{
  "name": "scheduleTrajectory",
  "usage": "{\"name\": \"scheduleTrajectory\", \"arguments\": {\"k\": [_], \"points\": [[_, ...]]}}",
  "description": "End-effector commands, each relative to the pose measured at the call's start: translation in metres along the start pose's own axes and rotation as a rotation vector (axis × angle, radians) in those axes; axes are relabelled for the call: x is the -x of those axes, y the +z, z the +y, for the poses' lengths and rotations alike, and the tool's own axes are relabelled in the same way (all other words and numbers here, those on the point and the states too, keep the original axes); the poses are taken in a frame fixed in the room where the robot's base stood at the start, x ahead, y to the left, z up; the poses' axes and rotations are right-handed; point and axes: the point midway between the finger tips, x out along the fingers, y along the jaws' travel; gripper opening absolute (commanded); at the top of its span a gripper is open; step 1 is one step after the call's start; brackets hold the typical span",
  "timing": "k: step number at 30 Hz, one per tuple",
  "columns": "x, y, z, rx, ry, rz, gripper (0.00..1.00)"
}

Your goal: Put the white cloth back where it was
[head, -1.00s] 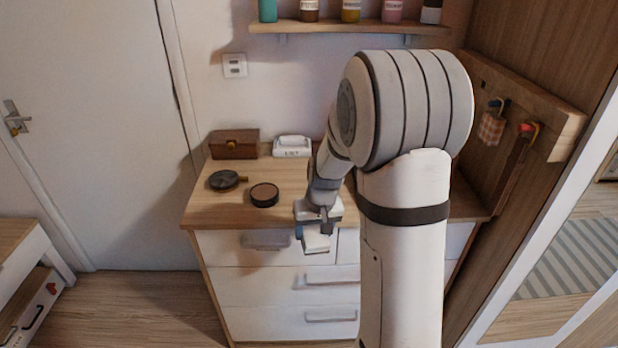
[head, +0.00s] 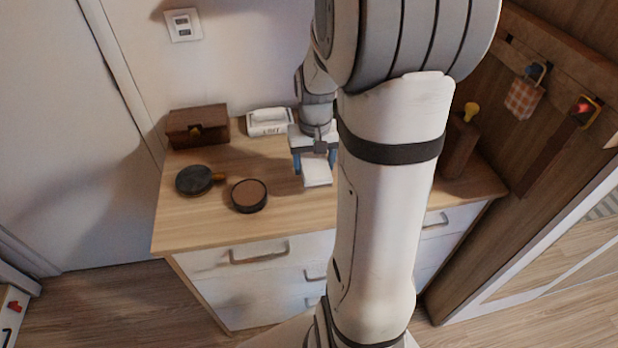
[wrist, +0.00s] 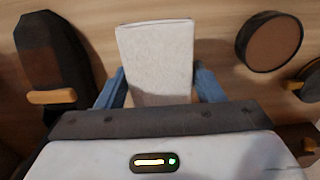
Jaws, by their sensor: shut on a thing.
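The white cloth (head: 317,172) is a flat, folded rectangle held over the wooden top of the dresser (head: 285,212). In the wrist view the cloth (wrist: 156,52) stands out between the two blue fingers. My gripper (head: 315,165) is shut on it, fingers at its two sides. I cannot tell whether the cloth's lower side touches the dresser top.
A white labelled box (head: 268,122) and a brown wooden box (head: 198,127) stand along the back. A dark brown object with a yellow knob (head: 459,146) stands right. The front middle top is clear.

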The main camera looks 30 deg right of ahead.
Motion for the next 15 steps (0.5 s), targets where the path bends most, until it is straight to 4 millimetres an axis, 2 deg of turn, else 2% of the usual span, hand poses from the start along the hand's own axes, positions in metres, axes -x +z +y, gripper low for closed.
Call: {"name": "scheduleTrajectory", "arguments": {"k": [3, 15], "points": [[-0.021, 0.001, -0.001, 0.003, 0.000, -0.003, 0.43], [-0.066, 0.000, -0.003, 0.008, -0.001, -0.002, 0.43]]}}
